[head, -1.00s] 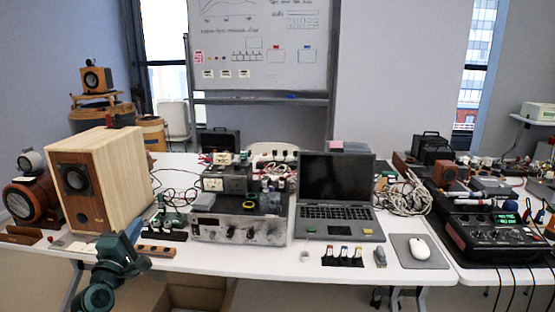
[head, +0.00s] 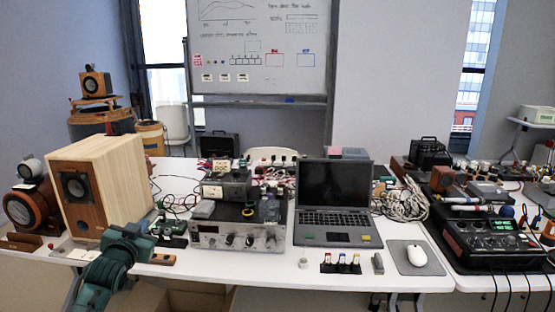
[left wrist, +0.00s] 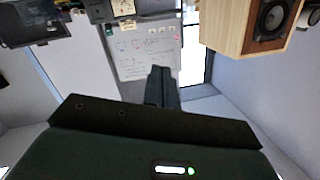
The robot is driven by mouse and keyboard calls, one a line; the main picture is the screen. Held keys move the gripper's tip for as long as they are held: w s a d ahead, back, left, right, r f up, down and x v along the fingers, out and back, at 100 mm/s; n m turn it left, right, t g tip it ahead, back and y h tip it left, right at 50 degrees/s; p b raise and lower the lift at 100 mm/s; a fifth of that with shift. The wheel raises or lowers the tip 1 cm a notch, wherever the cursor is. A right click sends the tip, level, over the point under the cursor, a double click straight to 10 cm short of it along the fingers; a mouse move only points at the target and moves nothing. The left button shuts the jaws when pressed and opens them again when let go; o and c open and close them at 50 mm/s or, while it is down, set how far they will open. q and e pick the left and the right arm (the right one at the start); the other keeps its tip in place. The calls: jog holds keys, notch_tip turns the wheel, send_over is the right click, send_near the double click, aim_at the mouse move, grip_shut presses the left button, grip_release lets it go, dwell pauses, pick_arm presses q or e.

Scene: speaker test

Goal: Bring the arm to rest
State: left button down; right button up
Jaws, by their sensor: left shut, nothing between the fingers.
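My left arm (head: 112,262) shows in teal at the lower left of the head view, in front of the table's front edge and below the wooden speaker (head: 125,185). In the left wrist view my left gripper (left wrist: 162,75) has its two dark fingers together with nothing between them. The fingers point toward the whiteboard, which appears upside down. The speaker (left wrist: 262,25) also shows there at the upper right, apart from the fingers. My right gripper is in neither view.
The white table (head: 300,270) carries an amplifier (head: 235,235), an open laptop (head: 335,205), a mouse (head: 417,255) and several cables. A black mixer (head: 490,240) stands at the right. The whiteboard (head: 260,50) stands behind.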

pick_arm(q)
jog(key=s+d+f+m+g+h, duration=0.1)
jog(key=s+d+f+g, duration=0.1)
jog(key=s+d+f, duration=0.55)
jog(key=s+d+f+g+h, duration=0.15)
jog(key=s+d+f, duration=0.25)
jog(key=s+f, duration=0.5)
jog(key=s+d+f+g, duration=0.1)
jog(key=s+d+f, duration=0.1)
jog(key=s, duration=0.5)
jog(key=s+d+f+h, duration=0.1)
jog(key=s+d+f, duration=0.1)
jog(key=s, duration=0.5)
jog(key=s+d+f+n+g+h, duration=0.1)
jog(key=s+d+f, duration=0.2)
jog(key=s, duration=0.5)
jog(key=shift+d+g, duration=0.35)
jog(key=shift+d, duration=0.45)
jog(key=shift+f, duration=0.1)
